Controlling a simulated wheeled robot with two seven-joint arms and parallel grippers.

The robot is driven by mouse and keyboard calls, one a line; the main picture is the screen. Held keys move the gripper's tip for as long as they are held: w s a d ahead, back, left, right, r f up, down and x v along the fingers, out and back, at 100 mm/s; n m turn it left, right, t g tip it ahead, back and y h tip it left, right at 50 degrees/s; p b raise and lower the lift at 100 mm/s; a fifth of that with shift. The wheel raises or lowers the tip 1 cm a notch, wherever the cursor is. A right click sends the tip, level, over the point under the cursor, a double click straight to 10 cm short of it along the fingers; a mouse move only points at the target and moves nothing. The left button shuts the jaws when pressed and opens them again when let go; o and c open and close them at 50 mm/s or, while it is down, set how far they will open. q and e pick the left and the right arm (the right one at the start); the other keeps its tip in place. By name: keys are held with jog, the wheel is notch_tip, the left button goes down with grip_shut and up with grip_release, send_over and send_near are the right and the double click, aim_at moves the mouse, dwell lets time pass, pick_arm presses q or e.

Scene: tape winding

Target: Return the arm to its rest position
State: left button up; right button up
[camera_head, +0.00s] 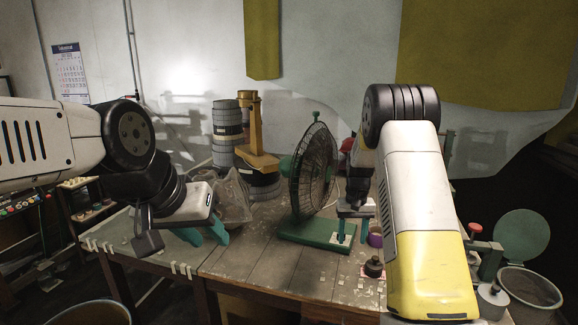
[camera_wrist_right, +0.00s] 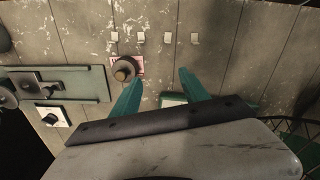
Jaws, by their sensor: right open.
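A black-caged fan (camera_head: 313,172) on a green base (camera_head: 312,234) stands mid-table between the arms. Grey stacked rolls (camera_head: 228,125) and a yellow stand (camera_head: 257,158) are behind. A clear crumpled bag-like object (camera_head: 234,198) lies by my left gripper. The front middle table is mostly free.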

jog(key=s+a+r+t+y, duration=0.1)
jog(key=s+a+r+t, duration=0.1)
jog(key=s+r, duration=0.65)
jog(key=s+a+r+t+y, duration=0.1)
jog(key=s+r, duration=0.5)
jog(key=r, duration=0.5)
jog(key=s+a+r+t, duration=0.1)
jog(key=s+r, duration=0.1)
jog(key=s, duration=0.7)
jog(key=s+a+r+n+t, duration=0.1)
jog(key=s+a+r+t, duration=0.1)
jog(key=s, duration=0.7)
jog(key=shift+s, duration=0.15)
